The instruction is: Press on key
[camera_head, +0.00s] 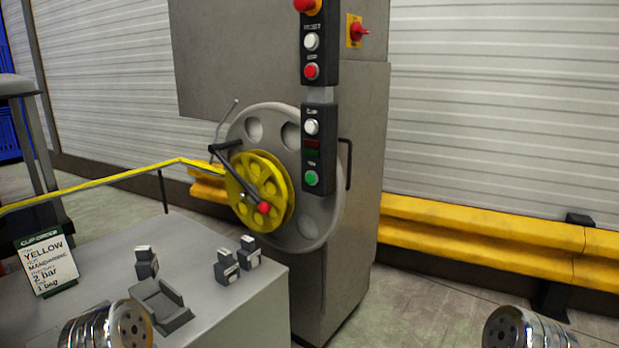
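A tall grey machine (360,200) stands in the middle and bears two black control panels, one above the other. The upper panel (327,57) has a white button (312,41) above a red button (311,71). A red knob (306,5) is cut off at the top. The lower panel (326,150) has a white button (312,127), small dark red and green fields, and a green button (312,178). The labels are too small to read. No gripper fingers show. Shiny metal parts of my arms show at the bottom left and bottom right, apart from the machine.
A yellow and grey wheel (320,220) with a red-knobbed handle (263,208) is on the machine. A grey table (215,305) with small black-and-white blocks stands in front, left. A yellow rail (480,235) runs behind. Floor at right is clear.

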